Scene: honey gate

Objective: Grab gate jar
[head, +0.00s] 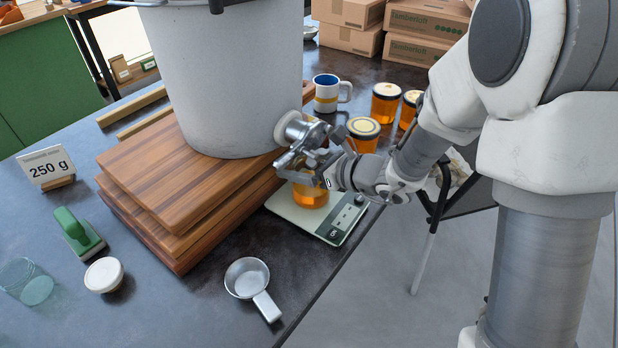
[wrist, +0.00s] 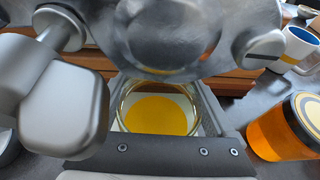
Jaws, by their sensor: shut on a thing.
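The gate jar (head: 310,196) is an open glass jar with amber honey in it. It stands on the flat kitchen scale (head: 290,208), under the metal honey gate (head: 297,130) of the big grey bucket (head: 230,75). My gripper (head: 318,176) is shut on the jar from the right, just below the gate, and hides part of its upper side. In the wrist view the jar's round rim (wrist: 160,88) and the honey surface show between my fingers, with the gate's metal body (wrist: 170,35) close above.
The bucket stands on stacked wooden boards (head: 185,190). Lidded honey jars (head: 363,135) and a striped mug (head: 327,95) stand behind my gripper. A metal measuring cup (head: 246,278), white-lidded tub (head: 104,275), green-handled tool (head: 75,230) and "250 g" sign (head: 47,167) are on the table. The front table is partly clear.

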